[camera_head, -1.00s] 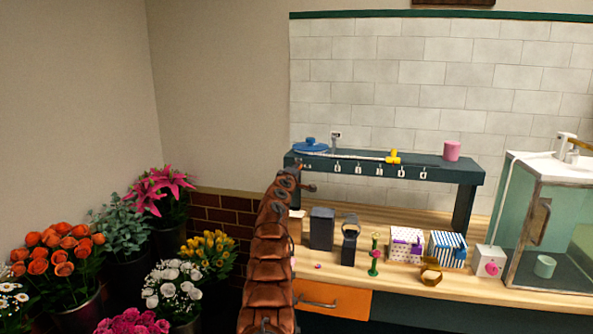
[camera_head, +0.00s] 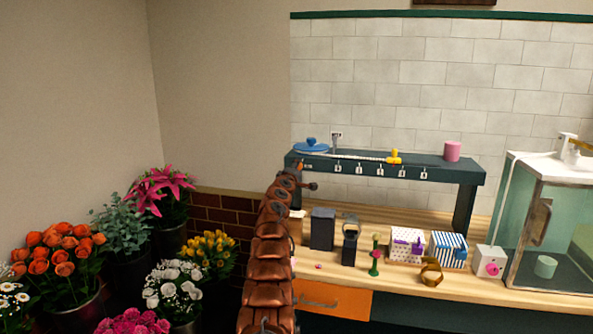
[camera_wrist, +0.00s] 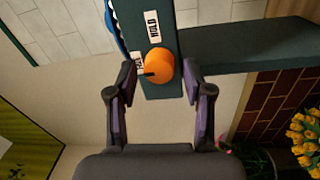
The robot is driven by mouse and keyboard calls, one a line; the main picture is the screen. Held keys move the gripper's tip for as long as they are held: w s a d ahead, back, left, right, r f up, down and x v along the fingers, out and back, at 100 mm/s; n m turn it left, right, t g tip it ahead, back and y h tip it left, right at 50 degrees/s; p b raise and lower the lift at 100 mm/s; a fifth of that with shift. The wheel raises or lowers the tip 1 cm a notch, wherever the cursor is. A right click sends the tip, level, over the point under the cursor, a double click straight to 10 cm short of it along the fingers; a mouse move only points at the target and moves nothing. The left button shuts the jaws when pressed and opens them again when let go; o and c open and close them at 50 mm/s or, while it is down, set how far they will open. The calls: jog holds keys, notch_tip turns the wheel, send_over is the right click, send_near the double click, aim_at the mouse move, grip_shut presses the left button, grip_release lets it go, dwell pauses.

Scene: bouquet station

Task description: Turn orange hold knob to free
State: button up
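The orange knob (camera_wrist: 159,65) sits on the end face of a dark green shelf (camera_wrist: 160,88) in the wrist view. A dark pointer mark on the knob points left, toward a white label (camera_wrist: 138,62) that is partly covered by the knob. A white HOLD label (camera_wrist: 152,25) is above the knob. My gripper (camera_wrist: 159,72) is open, its two dark fingertips on either side of the knob, with visible gaps. In the head view my copper arm reaches the shelf's left end and hides most of the knob and gripper.
The shelf (camera_head: 400,170) carries a blue lidded item (camera_head: 311,146), a yellow piece (camera_head: 394,157) and a pink cylinder (camera_head: 452,151). Below, the wooden counter (camera_head: 400,282) holds boxes and a glass case (camera_head: 548,215). Flower buckets stand at left.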

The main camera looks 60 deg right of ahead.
jog(key=shift+a, duration=0.1)
dwell(0.4)
jog(key=v, duration=0.7)
dwell(1.1)
jog(key=shift+s+a, duration=0.15)
dwell(0.6)
